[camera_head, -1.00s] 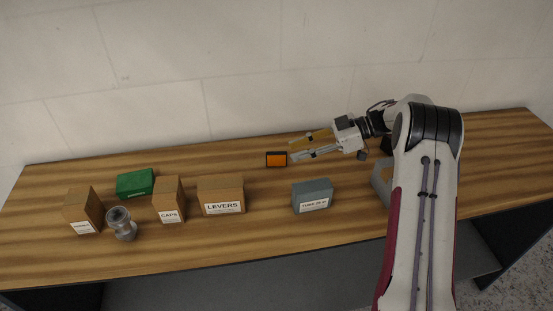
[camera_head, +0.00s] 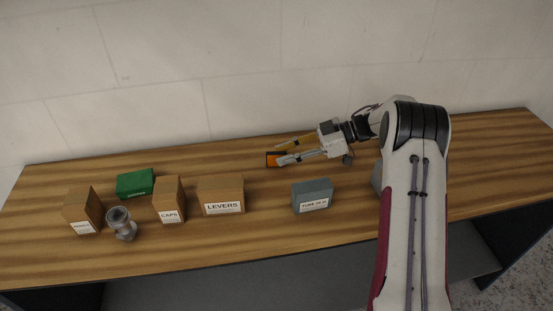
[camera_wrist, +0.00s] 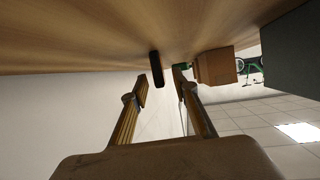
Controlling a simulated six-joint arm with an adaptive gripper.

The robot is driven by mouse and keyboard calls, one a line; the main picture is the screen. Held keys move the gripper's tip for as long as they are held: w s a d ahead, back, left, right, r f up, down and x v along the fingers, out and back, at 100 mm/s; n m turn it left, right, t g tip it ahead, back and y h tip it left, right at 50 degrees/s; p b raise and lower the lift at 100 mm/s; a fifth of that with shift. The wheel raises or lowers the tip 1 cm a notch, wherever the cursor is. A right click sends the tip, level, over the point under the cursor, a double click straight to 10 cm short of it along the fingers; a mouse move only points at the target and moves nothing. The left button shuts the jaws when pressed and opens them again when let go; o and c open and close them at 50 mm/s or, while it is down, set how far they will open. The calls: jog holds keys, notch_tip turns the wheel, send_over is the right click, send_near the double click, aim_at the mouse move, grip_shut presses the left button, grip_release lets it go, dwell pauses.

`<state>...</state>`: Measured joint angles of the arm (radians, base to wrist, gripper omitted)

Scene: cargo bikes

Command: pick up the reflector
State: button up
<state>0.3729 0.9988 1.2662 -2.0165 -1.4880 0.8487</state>
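The reflector (camera_head: 271,160) is a small orange block with a dark frame, standing on the table near its back edge. In the wrist view it shows as a thin dark upright shape (camera_wrist: 157,69) in the gap between the fingertips. My gripper (camera_head: 279,153) reaches in from the right, low over the table. Its two fingers are apart, and gaps show on both sides of the reflector in the wrist view (camera_wrist: 160,86). The fingers hide part of the reflector's right side in the head view. I cannot tell how deep it sits between them.
A grey labelled box (camera_head: 312,196) stands in front of my gripper. A LEVERS box (camera_head: 221,194), a CAPS box (camera_head: 169,200), a green box (camera_head: 135,183), another cardboard box (camera_head: 83,210) and a metal part (camera_head: 121,223) stand left. The wall (camera_head: 240,70) is close behind.

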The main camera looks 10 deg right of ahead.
aim_at(275, 166)
jog(key=shift+x, duration=1.8)
grip_shut()
